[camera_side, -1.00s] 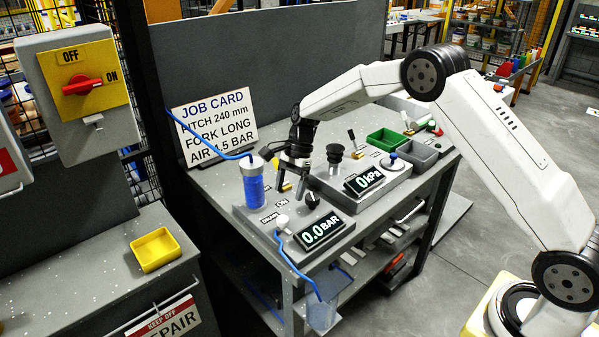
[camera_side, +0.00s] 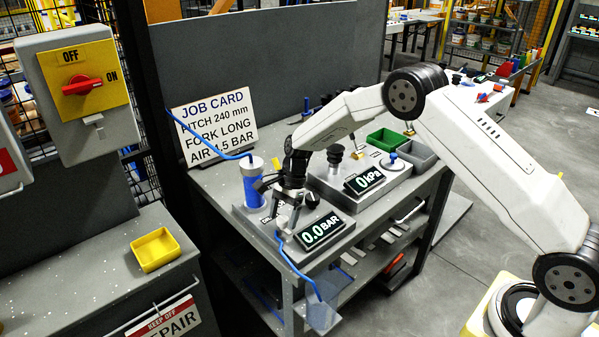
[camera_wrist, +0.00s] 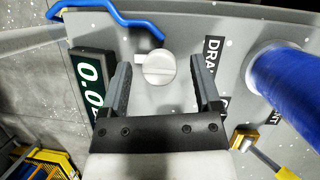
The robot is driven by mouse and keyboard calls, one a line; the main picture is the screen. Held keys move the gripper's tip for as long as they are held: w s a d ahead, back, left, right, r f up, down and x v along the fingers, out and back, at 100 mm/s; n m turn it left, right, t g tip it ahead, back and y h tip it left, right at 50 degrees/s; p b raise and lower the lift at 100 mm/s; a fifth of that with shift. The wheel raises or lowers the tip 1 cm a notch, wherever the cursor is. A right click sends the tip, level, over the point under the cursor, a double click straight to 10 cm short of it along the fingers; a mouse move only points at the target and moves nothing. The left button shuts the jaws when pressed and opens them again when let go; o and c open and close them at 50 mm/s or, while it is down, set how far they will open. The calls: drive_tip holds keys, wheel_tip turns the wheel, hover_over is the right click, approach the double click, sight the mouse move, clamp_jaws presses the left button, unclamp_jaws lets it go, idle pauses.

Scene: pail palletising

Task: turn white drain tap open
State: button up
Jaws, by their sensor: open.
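The white drain tap (camera_wrist: 158,68) is a round white knob with a raised bar across it, on a grey panel beside a DRAIN label (camera_wrist: 213,55). In the wrist view it lies between the two fingers of my gripper (camera_wrist: 160,72), near their tips, with a gap on each side. In the side view my gripper (camera_side: 283,222) points down over the tap's spot and mostly hides the tap. The fingers are open and empty. I cannot tell how far above the panel the tips are.
A pressure display (camera_side: 320,231) reading 0.0 BAR stands close to the tap. A blue cylinder (camera_side: 253,186) stands on the other side. A blue hose (camera_wrist: 115,14) runs close past the tap. A yellow-handled part (camera_wrist: 245,139) lies near the right finger.

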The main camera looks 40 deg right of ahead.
drive_tip(key=shift+f, duration=0.1)
clamp_jaws()
drive_tip(key=shift+n, duration=0.3)
drive_tip(key=n, duration=0.2)
drive_tip(key=n+g, duration=0.1)
drive_tip(key=n, duration=0.1)
drive_tip(key=shift+a+g+h, duration=0.1)
drive_tip(key=shift+g+h, duration=0.2)
drive_tip(key=shift+h, duration=0.1)
drive_tip(key=n+g+h, duration=0.1)
drive_tip(key=n, duration=0.3)
drive_tip(key=shift+w+n, duration=0.1)
drive_tip(key=shift+n, duration=0.2)
drive_tip(key=n+h, duration=0.1)
drive_tip(key=n, duration=0.1)
drive_tip(key=n+h, duration=0.1)
drive_tip(key=n, duration=0.1)
drive_tip(key=shift+a+n+g, duration=0.15)
drive_tip(key=shift+n+g, duration=0.15)
drive_tip(key=shift+g, duration=0.1)
drive_tip(key=shift+n+h, duration=0.9)
drive_tip(key=shift+n, duration=1.1)
